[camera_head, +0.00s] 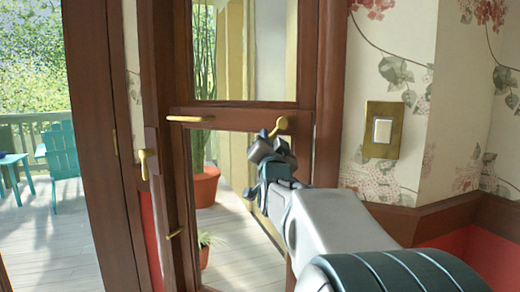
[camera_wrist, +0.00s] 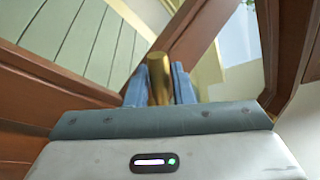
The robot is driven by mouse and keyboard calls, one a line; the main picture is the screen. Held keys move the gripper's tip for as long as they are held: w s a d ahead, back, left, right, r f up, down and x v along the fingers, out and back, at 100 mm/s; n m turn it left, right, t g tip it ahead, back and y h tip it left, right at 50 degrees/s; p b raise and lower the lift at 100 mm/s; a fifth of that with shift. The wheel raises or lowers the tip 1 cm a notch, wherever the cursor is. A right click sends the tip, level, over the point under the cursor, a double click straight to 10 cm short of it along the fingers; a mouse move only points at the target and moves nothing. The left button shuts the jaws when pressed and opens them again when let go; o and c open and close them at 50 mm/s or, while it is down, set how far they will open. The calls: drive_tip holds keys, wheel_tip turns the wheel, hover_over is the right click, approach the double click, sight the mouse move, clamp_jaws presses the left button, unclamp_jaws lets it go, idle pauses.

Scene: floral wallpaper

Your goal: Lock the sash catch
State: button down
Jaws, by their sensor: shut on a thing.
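The sash catch (camera_head: 282,124) is a small brass piece with a rounded end, on the brown rail between the upper and lower panes. In the wrist view, a brass cylinder (camera_wrist: 159,72), which appears to be part of the catch, stands between my two blue fingers. My gripper (camera_head: 269,140) is shut on it, reaching in from the lower right. The fingers and wrist hide the lower part of the catch in the head view, so I cannot tell its full angle.
A brass bar handle (camera_head: 190,119) sits left on the same rail, and a brass lever handle (camera_head: 146,163) on the frame further left. A light switch (camera_head: 381,130) is on the floral wall at right. Potted plants (camera_head: 203,186) stand beyond the glass.

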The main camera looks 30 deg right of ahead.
idle(0.4)
drive_tip(key=c, duration=1.6)
unclamp_jaws()
